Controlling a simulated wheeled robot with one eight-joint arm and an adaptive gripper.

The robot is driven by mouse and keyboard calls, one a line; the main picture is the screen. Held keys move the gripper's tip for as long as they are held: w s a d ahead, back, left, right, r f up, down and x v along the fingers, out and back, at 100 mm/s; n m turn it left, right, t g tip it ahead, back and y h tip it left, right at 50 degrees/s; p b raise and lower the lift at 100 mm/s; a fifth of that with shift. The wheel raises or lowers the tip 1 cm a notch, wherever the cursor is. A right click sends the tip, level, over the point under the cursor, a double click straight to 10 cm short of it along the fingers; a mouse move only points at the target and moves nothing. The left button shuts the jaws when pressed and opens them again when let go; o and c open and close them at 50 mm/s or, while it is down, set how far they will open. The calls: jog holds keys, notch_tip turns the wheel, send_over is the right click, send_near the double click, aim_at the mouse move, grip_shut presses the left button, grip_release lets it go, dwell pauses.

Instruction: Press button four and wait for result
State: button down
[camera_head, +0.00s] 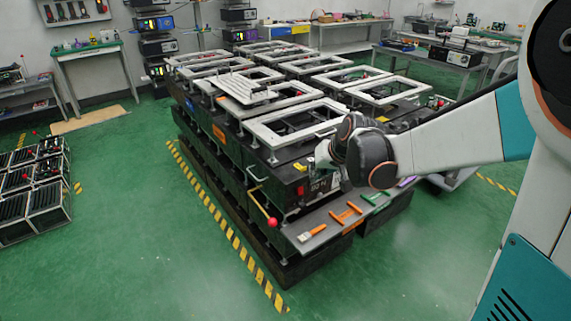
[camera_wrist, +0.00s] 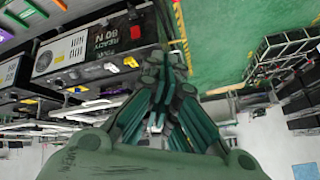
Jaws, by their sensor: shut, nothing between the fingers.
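A black front panel with white lettering, partly legible as "80 N" (camera_head: 320,186), is on the near end of the large black bench. In the wrist view the panel (camera_wrist: 105,42) reads "READY 80 N". No button marked four can be made out in either view. My gripper (camera_head: 324,156) is close to the panel's upper edge, and contact cannot be told. In the wrist view my gripper's fingers (camera_wrist: 163,68) are shut and empty, to the right of the panel.
A red-knobbed lever (camera_head: 272,222) juts from the bench's left side. A grey shelf (camera_head: 325,224) below the panel holds orange handles (camera_head: 347,212) and a green handle (camera_head: 375,198). Black racks (camera_head: 45,195) stand at far left. Green floor lies open left of the striped tape.

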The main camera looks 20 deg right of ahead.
aim_at(320, 196)
jog(key=w+d+f+m+b, duration=0.1)
jog(key=w+d+f, duration=0.4)
jog(key=f, duration=0.3)
jog(key=w+d+f+b, duration=0.1)
jog(key=w+d+f, duration=0.4)
jog(key=f, duration=0.3)
jog(key=shift+m+t+y, duration=0.3)
jog(key=shift+m+t, duration=0.4)
jog(key=d+f, duration=0.2)
jog(key=f, duration=0.4)
jog(key=d+f, duration=0.3)
jog(key=f, duration=0.3)
jog(key=w+d+f, duration=0.1)
jog(key=d+f, duration=0.1)
jog(key=f, duration=0.4)
jog(key=shift+w+d+f+b, duration=0.1)
jog(key=shift+d+f+b, duration=0.25)
jog(key=shift+b, duration=0.05)
jog(key=shift+w, duration=0.1)
jog(key=shift+w+a, duration=0.5)
jog(key=shift+w, duration=0.85)
jog(key=shift+w+a, duration=0.5)
jog(key=shift+w, duration=0.85)
jog(key=shift+w+a, duration=0.5)
jog(key=shift+w, duration=0.85)
jog(key=shift+w+a, duration=0.1)
jog(key=shift+w, duration=0.05)
jog(key=shift+w+a, duration=0.1)
jog(key=shift+w, duration=0.15)
